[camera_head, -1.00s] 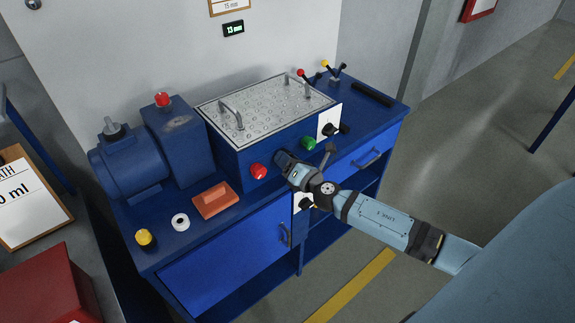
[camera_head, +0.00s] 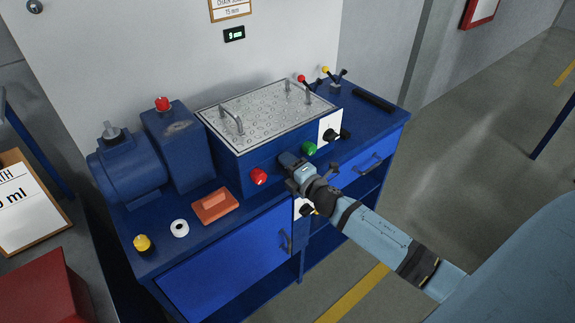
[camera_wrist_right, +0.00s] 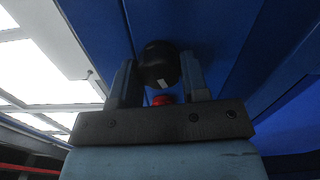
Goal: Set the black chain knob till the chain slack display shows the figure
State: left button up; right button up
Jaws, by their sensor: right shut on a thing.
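The black chain knob (camera_wrist_right: 158,64), with a pale mark on its face, sits between the two fingers of my right gripper (camera_wrist_right: 160,84) in the wrist view. In the head view my right gripper (camera_head: 287,162) is at the front face of the blue machine, between the red and green buttons, shut on the knob and mostly covering it. The small chain slack display (camera_head: 234,34) on the wall reads 9 mm in green. The framed card (camera_head: 230,9) above it reads 15 mm, its top cut off. My left gripper is not in view.
A red button (camera_head: 259,176) and a green button (camera_head: 309,148) flank my right gripper. A second black knob (camera_head: 331,135) is on a white plate to the right. An orange block (camera_head: 214,205) and a white roll (camera_head: 180,228) lie on the blue bench (camera_head: 222,234).

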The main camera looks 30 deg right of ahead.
dwell(0.3)
jog(key=o, duration=0.9)
jog(key=s, duration=0.4)
jog(key=s+b, duration=0.1)
jog(key=s, duration=0.4)
jog(key=s+d, duration=0.1)
jog(key=s, duration=0.3)
jog(key=shift+s+b, duration=0.3)
jog(key=shift+s, duration=0.1)
